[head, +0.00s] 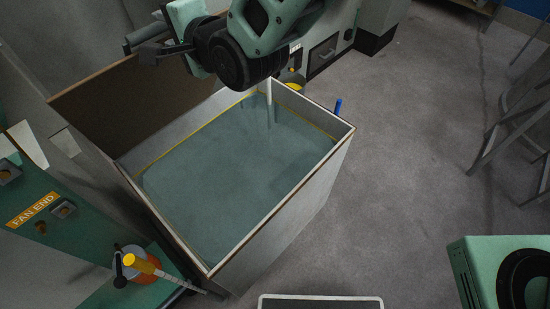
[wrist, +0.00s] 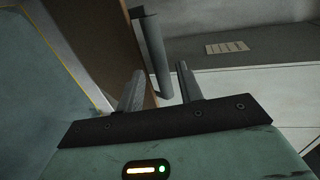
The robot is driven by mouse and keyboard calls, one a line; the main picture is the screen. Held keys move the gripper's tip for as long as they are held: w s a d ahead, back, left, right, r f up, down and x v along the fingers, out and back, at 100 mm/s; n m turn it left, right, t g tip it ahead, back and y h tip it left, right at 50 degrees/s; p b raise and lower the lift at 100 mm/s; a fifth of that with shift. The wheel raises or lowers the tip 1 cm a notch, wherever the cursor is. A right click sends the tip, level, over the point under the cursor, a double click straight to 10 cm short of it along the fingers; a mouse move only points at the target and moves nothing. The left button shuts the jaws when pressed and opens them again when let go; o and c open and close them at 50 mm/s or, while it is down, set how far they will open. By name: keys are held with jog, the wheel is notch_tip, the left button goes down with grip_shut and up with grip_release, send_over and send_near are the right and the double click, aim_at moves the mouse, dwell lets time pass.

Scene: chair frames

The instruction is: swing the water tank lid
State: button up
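The water tank (head: 315,190) is an open grey box with blue-green water (head: 235,150) inside. Its brown lid (head: 140,98) is open and leans up along the tank's left and back side. My gripper (head: 148,50) is high over the lid's upper edge in the head view. In the wrist view my gripper (wrist: 160,70) has its two fingers apart. A grey bar (wrist: 155,40), possibly a lid handle, shows between and beyond the fingertips. Contact with it cannot be told. The lid's brown face (wrist: 118,40) and the water (wrist: 30,80) show to the left.
Grey frames (head: 515,130) stand at far right. A green unit (head: 490,265) is at lower right. The floor (head: 420,150) right of the tank is clear.

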aim_at(161, 30)
jog(key=p+x, duration=0.2)
jog(key=x, duration=0.1)
jog(key=shift+w+a+r, duration=0.1)
jog(key=shift+a, duration=0.15)
jog(key=shift+d+f+b, duration=0.1)
jog(key=shift+f+b, duration=0.15)
jog(key=shift+b, duration=0.05)
jog(key=c, duration=0.6)
